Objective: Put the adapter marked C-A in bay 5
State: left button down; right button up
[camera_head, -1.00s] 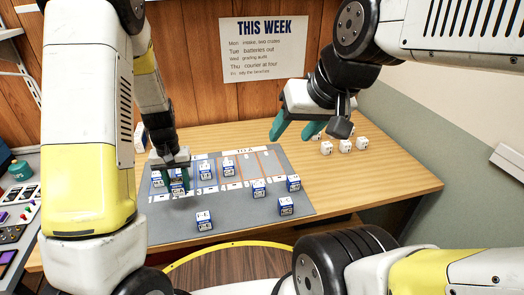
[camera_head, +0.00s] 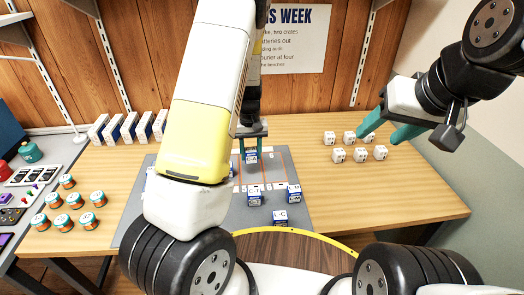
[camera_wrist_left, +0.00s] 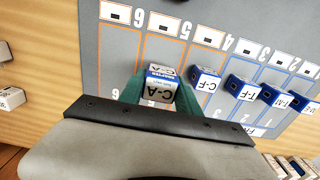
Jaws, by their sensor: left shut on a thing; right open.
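The adapter marked C-A (camera_wrist_left: 160,88) is a small blue and white box. My left gripper (camera_wrist_left: 162,92) is shut on it, with a teal finger on each side. In the head view the left gripper (camera_head: 251,148) holds the adapter (camera_head: 251,158) over the grey mat. In the wrist view the adapter appears in the column of bay 5 (camera_wrist_left: 168,50), beside the adapter marked C-F (camera_wrist_left: 206,80). I cannot tell whether it touches the mat. My right gripper (camera_head: 388,125) is open and empty, above the right of the table.
More adapters stand in the neighbouring bays, including one marked T-F (camera_wrist_left: 243,88). Loose adapters (camera_head: 255,197) lie on the mat's front part. White cubes (camera_head: 339,155) stand at the right, and round tins (camera_head: 74,200) and upright white boxes (camera_head: 128,126) at the left.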

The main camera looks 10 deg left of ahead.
aim_at(252, 173)
pick_arm(q)
jog(key=shift+f, duration=2.95)
jog(key=shift+f, duration=0.1)
jog(key=c, duration=0.9)
grip_release()
jog(key=shift+o, duration=0.2)
